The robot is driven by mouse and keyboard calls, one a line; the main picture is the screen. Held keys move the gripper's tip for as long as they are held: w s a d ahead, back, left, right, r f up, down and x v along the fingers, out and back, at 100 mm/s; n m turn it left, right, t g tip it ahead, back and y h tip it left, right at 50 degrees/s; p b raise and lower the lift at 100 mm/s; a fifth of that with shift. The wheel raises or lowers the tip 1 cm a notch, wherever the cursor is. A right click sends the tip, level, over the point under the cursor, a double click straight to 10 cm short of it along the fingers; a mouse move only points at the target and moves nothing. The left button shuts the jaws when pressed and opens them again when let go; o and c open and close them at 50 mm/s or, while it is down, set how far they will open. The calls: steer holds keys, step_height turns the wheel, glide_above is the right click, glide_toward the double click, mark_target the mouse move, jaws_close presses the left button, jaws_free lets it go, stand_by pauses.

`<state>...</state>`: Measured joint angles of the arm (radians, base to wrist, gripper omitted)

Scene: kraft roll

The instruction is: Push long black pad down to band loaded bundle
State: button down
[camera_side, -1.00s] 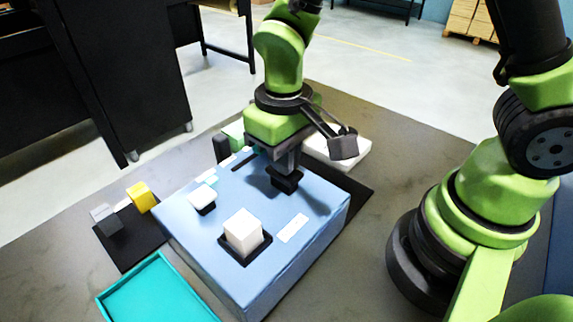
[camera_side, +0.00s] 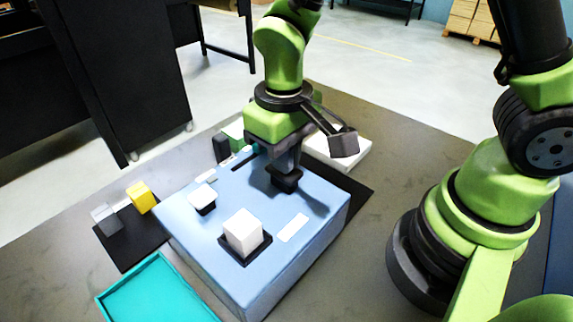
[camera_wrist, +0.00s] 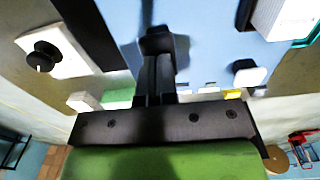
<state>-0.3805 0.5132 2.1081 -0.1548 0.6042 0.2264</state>
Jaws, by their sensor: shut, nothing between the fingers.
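The blue machine (camera_side: 180,225) stands mid-table with a white block (camera_side: 243,232) seated on a dark square base on its top. A black pad (camera_side: 286,184) sits under my gripper (camera_side: 287,169), near the top's back right part. My gripper is shut and empty, pointing down with its tips at the pad; I cannot tell whether they press on it. In the wrist view my gripper (camera_wrist: 156,62) reaches the black pad (camera_wrist: 157,40), and its tips partly hide it. The white block (camera_wrist: 285,18) shows there at the upper right.
A small white-topped black button (camera_side: 201,196) and a white label (camera_side: 293,228) are on the blue top. A teal tray (camera_side: 158,290) lies in front, a yellow block (camera_side: 141,197) at left. A white box (camera_side: 350,153) with a black knob (camera_wrist: 43,56) stands behind.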

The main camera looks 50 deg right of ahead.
steer(key=shift+r, duration=2.65)
steer(key=shift+r, duration=0.15)
steer(key=s+d+r+m+t+y, duration=0.1)
steer(key=s+d+r+m+t, duration=0.1)
steer(key=s+r, duration=0.3)
steer(key=s+d+r+m+t+y, duration=0.1)
steer(key=s+d+r+m+t, duration=0.1)
steer(key=s+d+r+t, duration=0.3)
step_height(320, 180, up, 2)
steer(key=shift+s+d+r, duration=0.1)
steer(key=shift+s+d, duration=0.05)
steer(key=shift+s, duration=0.2)
